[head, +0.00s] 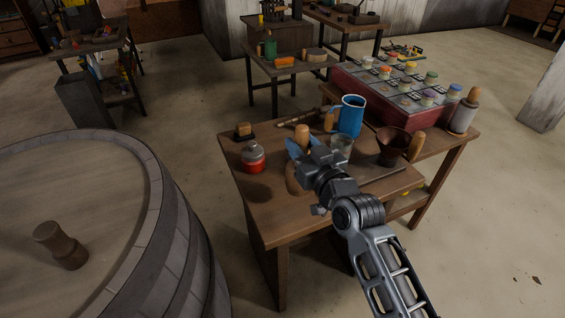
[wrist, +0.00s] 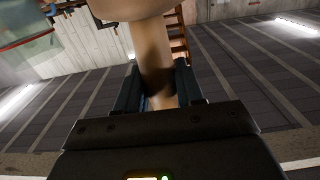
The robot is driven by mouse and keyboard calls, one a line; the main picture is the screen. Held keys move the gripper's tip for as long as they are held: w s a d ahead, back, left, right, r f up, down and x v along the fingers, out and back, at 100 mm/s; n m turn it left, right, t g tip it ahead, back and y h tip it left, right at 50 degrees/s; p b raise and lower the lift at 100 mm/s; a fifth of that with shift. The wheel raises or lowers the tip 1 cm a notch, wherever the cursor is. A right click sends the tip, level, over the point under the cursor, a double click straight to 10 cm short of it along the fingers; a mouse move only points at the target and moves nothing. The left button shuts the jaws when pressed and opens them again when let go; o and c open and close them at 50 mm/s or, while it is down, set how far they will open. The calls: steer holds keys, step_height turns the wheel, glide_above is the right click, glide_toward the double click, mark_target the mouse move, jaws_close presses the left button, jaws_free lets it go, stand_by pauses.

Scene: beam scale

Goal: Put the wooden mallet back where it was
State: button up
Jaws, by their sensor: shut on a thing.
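My gripper (head: 298,148) is above the wooden table (head: 270,217), and its blue-grey fingers are shut on a pale wooden thing. The wrist view shows a rounded wooden handle (wrist: 157,68) between the fingers (wrist: 158,88), with a wider part at the top edge. I take this to be the wooden mallet. In the head view, wood of it shows above the fingers (head: 302,134). Rounded wood also shows below them, partly hidden by my gripper. I cannot tell whether it touches the tabletop.
A red-lidded jar (head: 253,158), a small block (head: 244,131), a blue cup (head: 351,115), a glass (head: 341,145) and a brown funnel-shaped bowl (head: 392,146) surround my gripper. A red case (head: 385,112) stands behind. A large barrel (head: 150,230) is at left. The table's front left is clear.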

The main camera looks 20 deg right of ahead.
steer(key=a+f, duration=0.1)
steer(key=w+a, duration=0.1)
steer(key=shift+w+a+f, duration=0.3)
steer(key=shift+f, duration=0.05)
steer(key=shift+w+a+f, duration=0.1)
steer(key=shift+a+f, duration=0.15)
steer(key=shift+f, duration=0.55)
steer(key=shift+w+a+f, duration=0.15)
steer(key=shift+a+f, duration=0.05)
steer(key=shift+f, duration=0.6)
steer(key=shift+w+a+f, duration=0.1)
steer(key=shift+a+f, duration=0.15)
steer(key=shift+f, duration=0.65)
steer(key=o, duration=1)
steer(key=shift+f, duration=0.1)
steer(key=shift+o, duration=0.2)
steer(key=b, duration=0.1)
glide_toward(288, 166)
steer(key=shift+s+a, duration=0.7)
